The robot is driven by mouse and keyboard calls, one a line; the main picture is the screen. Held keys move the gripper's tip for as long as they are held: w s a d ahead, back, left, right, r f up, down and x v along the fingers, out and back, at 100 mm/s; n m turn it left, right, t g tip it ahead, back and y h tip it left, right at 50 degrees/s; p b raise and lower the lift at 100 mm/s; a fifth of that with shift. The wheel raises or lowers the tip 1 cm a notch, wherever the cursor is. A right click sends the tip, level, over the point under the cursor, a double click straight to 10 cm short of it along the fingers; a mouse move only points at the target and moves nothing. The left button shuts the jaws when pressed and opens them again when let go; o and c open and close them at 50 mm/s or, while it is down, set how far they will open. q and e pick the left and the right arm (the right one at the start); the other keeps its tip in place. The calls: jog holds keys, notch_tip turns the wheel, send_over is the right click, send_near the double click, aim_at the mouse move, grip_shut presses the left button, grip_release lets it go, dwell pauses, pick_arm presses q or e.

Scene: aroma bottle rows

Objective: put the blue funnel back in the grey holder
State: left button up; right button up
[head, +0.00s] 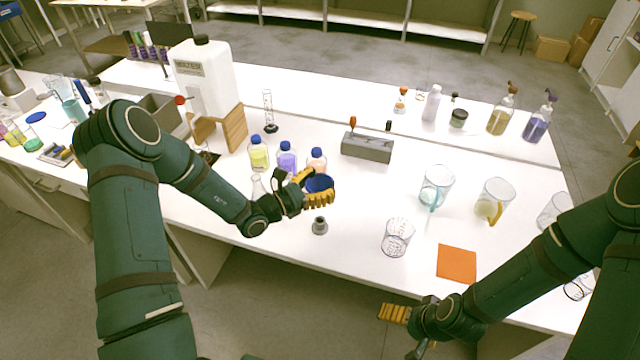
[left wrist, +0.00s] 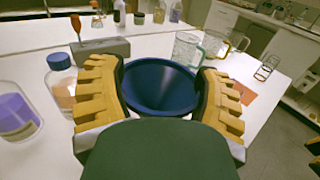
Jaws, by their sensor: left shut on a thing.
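The blue funnel (head: 321,184) is held between the yellow fingers of my left gripper (head: 310,188), above the table. In the left wrist view the funnel (left wrist: 160,84) has its wide mouth facing up, with a finger pad on each side; its spout is hidden. A small grey stand with a round top (head: 320,226) is on the table just nearer than the funnel. A grey block (head: 367,149) farther back holds an orange-handled tool; I cannot tell for certain which is the holder. My right gripper (head: 394,314) is low, off the table's front edge; its opening is unclear.
Blue-capped bottles (head: 286,158) stand just behind and left of my left gripper. A clear beaker (head: 397,237), an orange pad (head: 457,263) and clear jugs (head: 436,187) are to the right. Bare table lies around the small grey stand.

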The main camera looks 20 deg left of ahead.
pick_arm(q)
jog(key=shift+f+b, duration=2)
jog(key=shift+f, duration=0.9)
jog(key=shift+f+b, duration=1.45)
jog(key=shift+f, duration=1)
jog(key=o, duration=0.9)
jog(key=v, duration=1.2)
